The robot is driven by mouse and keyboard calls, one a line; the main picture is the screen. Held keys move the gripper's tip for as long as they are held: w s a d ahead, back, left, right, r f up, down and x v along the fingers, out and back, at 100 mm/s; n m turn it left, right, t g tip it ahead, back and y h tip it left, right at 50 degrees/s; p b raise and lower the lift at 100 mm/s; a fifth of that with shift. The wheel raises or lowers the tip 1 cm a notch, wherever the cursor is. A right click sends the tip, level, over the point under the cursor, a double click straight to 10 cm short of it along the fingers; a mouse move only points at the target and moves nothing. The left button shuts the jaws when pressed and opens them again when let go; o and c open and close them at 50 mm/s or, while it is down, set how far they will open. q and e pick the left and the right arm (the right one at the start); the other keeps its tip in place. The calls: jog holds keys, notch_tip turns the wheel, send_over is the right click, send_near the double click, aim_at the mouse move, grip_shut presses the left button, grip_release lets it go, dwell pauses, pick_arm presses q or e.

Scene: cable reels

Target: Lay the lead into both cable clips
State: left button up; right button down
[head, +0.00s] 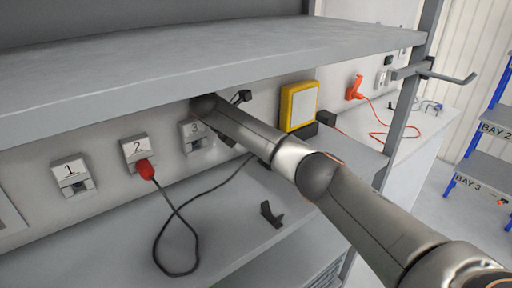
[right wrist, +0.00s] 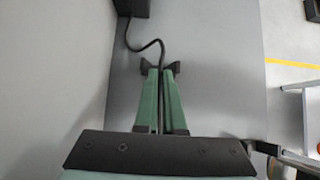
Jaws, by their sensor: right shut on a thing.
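The dark lead (head: 197,237) hangs in a loop from a red plug (head: 146,170) at socket 2, then rises behind my right arm. One black clip (head: 271,213) stands on the lower shelf, apart from the visible lead. A second clip is not clearly visible in the head view. In the right wrist view my right gripper (right wrist: 160,72) has its green fingers shut on the lead (right wrist: 149,46). Dark pieces flank its fingertips; I cannot tell whether they belong to a clip. My left gripper is not in view.
Sockets 1 (head: 73,177), 2 (head: 138,150) and 3 (head: 195,134) line the back wall. An upper shelf (head: 200,62) overhangs. A yellow-framed box (head: 299,106) is right of my arm. A black block (right wrist: 132,8) sits at the lead's far end.

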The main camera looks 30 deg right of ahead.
jog(key=shift+f+b, duration=1.3)
jog(key=shift+f, duration=0.9)
jog(key=shift+c, duration=1.6)
grip_release()
jog(key=shift+r, duration=0.1)
notch_tip(320, 180, up, 8)
jog(key=p, duration=0.5)
